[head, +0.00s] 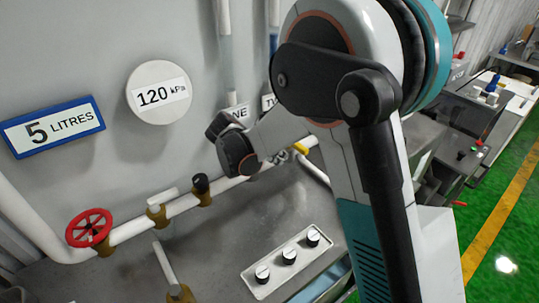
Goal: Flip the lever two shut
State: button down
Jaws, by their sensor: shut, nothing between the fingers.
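Two small white labels hang on the grey drum wall behind my arm. One label (238,112) reads "NE" in the part that shows, and the other (268,102) begins with "T"; my arm covers the rest. I cannot make out lever two or its position; the area below these labels is largely hidden by my arm. A small yellow piece (300,149) shows on the white pipe just beyond my arm, but I cannot tell what it belongs to. My arm's dark wrist joint is in front of the pipe. No gripper fingers can be made out.
A white pipe (130,230) crosses the drum, with a red handwheel (89,228), a white-handled brass valve (160,212) and a black-knobbed valve (201,187). Another white handle (164,262) stands below. A panel (275,284) holds three black knobs. Green floor lies right.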

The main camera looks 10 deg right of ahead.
jog(key=d, duration=0.1)
jog(key=w+d, duration=0.2)
jog(key=d, duration=0.1)
jog(key=shift+f, duration=0.2)
jog(key=shift+d, duration=0.1)
